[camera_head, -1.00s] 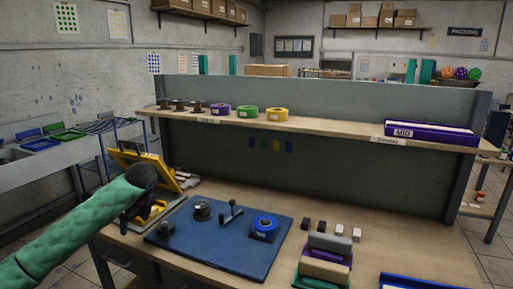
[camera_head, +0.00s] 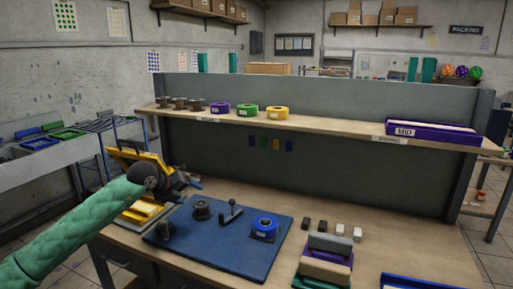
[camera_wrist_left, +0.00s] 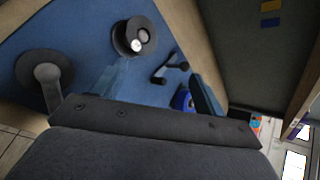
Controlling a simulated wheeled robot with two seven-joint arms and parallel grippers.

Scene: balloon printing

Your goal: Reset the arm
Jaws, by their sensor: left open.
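My left arm, in a green sleeve, comes in from the left in the head view. My left gripper (camera_head: 186,177) is above the workbench, in front of the yellow printing frame (camera_head: 138,158) and near the back left corner of the blue mat (camera_head: 222,260). In the left wrist view the two fingers stand apart, with the mat (camera_wrist_left: 85,45) seen beyond them and nothing held. A dark round piece (camera_head: 201,210), a dark knob (camera_head: 165,231), a small handled tool (camera_head: 231,212) and a blue tape roll (camera_head: 264,227) sit on the mat. My right gripper is not in view.
A shelf (camera_head: 330,130) above the bench holds purple, green (camera_head: 247,111) and yellow rolls and a purple box (camera_head: 432,132). Small dark and white blocks (camera_head: 340,230) and stacked pads (camera_head: 325,268) stand right of the mat.

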